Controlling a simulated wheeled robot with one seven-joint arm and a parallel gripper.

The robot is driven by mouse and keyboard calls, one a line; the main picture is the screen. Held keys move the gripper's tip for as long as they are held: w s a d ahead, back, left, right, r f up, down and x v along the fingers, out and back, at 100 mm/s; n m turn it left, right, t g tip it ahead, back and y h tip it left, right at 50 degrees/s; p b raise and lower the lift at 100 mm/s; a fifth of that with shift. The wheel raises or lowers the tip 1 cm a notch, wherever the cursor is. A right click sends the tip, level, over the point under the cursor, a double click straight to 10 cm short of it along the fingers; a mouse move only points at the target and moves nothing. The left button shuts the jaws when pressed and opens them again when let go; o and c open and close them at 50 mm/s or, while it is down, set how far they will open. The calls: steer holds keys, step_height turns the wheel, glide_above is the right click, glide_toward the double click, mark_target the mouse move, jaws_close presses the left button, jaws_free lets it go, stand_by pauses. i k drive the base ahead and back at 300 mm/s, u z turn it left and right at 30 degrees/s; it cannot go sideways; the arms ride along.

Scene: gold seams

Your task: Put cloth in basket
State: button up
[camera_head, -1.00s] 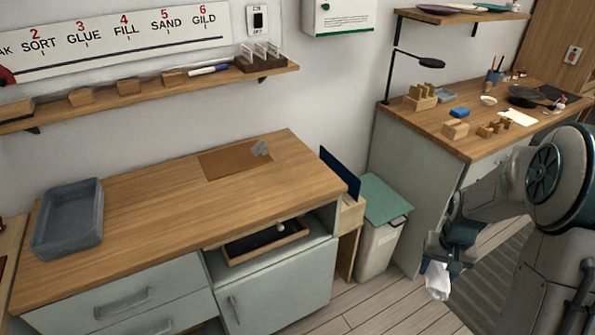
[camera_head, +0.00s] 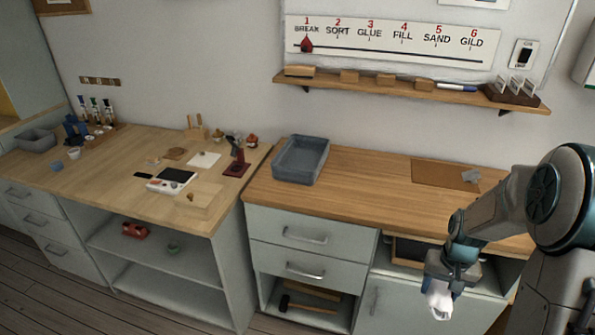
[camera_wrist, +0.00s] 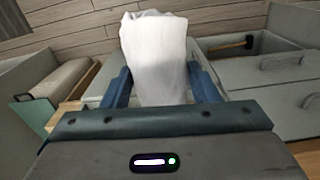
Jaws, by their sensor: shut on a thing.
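A white cloth (camera_head: 437,300) hangs from my gripper (camera_head: 455,272), low in front of the wooden counter's right part. In the wrist view the cloth (camera_wrist: 155,58) is pinched between the two blue fingers of my gripper (camera_wrist: 160,85). The gripper is shut on it and holds it clear of the counter. No basket is clearly recognisable. A grey open bin (camera_head: 301,160) stands on the left end of the wooden counter, well to the left of my gripper, and looks empty.
The wooden counter (camera_head: 375,185) is mostly bare, with a brown mat (camera_head: 440,174) and a small grey piece at its right. Drawers and an open shelf lie below. A workbench (camera_head: 120,160) at left holds tools, a scale-like device and another grey bin (camera_head: 36,140).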

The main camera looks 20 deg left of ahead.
mark_target(302, 164)
steer(key=u, duration=1.3)
